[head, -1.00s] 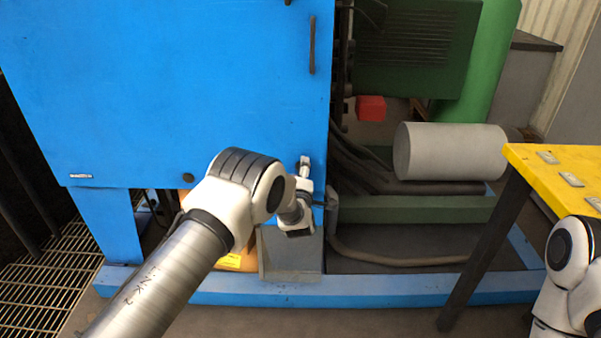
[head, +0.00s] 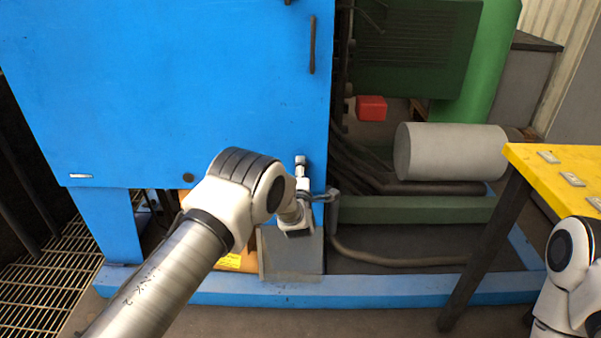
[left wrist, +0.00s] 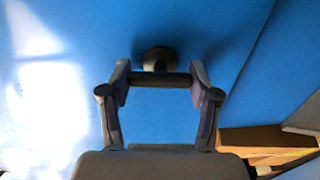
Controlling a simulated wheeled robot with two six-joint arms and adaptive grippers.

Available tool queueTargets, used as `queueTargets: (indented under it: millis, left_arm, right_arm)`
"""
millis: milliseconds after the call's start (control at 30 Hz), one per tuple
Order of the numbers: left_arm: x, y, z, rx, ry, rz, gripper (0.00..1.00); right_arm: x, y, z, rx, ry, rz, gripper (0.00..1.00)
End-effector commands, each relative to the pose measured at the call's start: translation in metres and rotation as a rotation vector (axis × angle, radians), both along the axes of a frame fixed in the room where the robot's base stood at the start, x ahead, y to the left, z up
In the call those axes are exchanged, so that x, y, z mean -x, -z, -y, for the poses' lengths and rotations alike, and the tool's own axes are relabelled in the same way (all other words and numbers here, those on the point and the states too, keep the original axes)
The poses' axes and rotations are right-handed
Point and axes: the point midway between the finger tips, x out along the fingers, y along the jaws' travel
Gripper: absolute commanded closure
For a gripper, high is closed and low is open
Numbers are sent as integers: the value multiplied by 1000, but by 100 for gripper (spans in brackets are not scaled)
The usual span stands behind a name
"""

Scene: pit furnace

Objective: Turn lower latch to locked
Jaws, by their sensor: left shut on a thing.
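The lower latch (left wrist: 160,79) shows in the left wrist view as a dark bar across the picture, with a round dark hub (left wrist: 159,59) just beyond it on the blue panel. My left gripper (left wrist: 161,82) has one finger at each end of the bar and is shut on it. In the head view my left gripper (head: 301,165) reaches the lower right part of the blue door (head: 180,85), close to its right edge. There the gripper hides the latch, so its angle cannot be told from that view. My right gripper is out of view.
A dark vertical handle (head: 313,45) is higher on the door. A grey hooked pipe (head: 333,196) stands close right of my left gripper. A grey box (head: 290,258) is below it. A yellow table (head: 555,165) and a grey cylinder (head: 450,152) are at the right.

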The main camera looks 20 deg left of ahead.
Motion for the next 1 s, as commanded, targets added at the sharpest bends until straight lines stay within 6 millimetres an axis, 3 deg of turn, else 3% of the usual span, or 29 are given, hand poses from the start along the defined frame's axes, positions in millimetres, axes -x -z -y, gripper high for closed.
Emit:
queueTargets:
  millis: [133,167,200,633,767,1000]
  left_arm:
    - [0,1,0,2,-1,0,73]
    - [0,1,0,2,-1,0,28]
    - [0,1,0,1,-1,-1,14]
    - [7,0,3,0,1,-1,12]
    - [29,0,9,-2,1,-4,12]
    - [89,1,26,-2,2,-4,12]
  right_arm:
    - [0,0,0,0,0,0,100]
    - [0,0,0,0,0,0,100]
    - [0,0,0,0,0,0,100]
    - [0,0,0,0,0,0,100]
    - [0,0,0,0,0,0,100]
    - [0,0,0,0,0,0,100]
